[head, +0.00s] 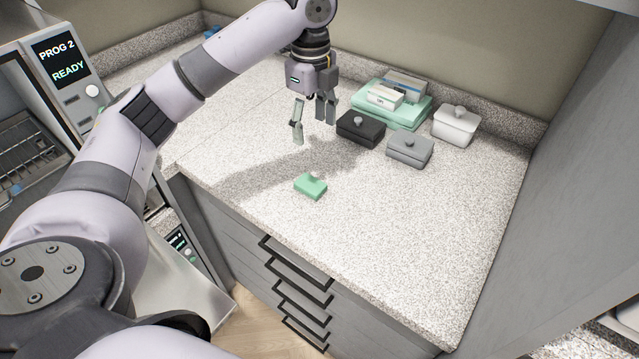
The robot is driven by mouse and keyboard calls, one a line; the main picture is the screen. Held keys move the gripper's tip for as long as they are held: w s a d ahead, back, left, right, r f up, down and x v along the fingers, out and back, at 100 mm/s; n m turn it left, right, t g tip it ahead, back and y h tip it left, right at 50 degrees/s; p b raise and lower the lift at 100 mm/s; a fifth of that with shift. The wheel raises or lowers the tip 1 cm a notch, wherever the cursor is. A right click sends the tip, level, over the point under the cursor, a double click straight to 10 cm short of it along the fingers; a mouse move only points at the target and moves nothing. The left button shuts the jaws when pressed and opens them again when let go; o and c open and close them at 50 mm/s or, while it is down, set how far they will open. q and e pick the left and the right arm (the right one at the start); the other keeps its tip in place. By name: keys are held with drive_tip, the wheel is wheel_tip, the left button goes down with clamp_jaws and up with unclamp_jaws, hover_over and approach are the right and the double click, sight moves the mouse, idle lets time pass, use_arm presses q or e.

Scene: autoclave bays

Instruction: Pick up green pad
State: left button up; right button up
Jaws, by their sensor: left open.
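The green pad (311,187), a small green block with a pale knob on top, lies on the speckled countertop (400,220) near its front edge. My left gripper (313,128) is open and empty above the counter, with its fingers pointing down. In the picture it is above the pad and apart from it. My right gripper is not in view.
A black box (361,130), a grey box (409,149) and a white box (455,126), each with a knob, stand behind the pad. A green tray (368,110) holds small packs. The autoclave (75,75) is at left. The counter right of the pad is clear.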

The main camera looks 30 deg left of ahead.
use_arm(q)
wheel_tip(320, 180, down, 3)
drive_tip(key=s, duration=0.2)
drive_tip(key=p, duration=0.2)
hover_over(310, 184)
drive_tip(key=f, duration=0.6)
drive_tip(key=shift+d+f, duration=0.25)
drive_tip(key=shift+f, duration=0.15)
drive_tip(key=shift+s+f, duration=0.1)
drive_tip(key=shift+f, duration=0.75)
drive_tip(key=f, duration=0.1)
drive_tip(key=f+p, duration=0.1)
drive_tip(key=f, duration=0.2)
drive_tip(key=shift+a+f, duration=0.2)
drive_tip(key=shift+a, duration=0.05)
drive_tip(key=shift+f, duration=0.25)
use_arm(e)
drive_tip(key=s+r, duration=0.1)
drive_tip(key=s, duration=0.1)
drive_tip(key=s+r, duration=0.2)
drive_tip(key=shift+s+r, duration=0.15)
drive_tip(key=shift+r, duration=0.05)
use_arm(q)
drive_tip(key=shift+c, duration=0.3)
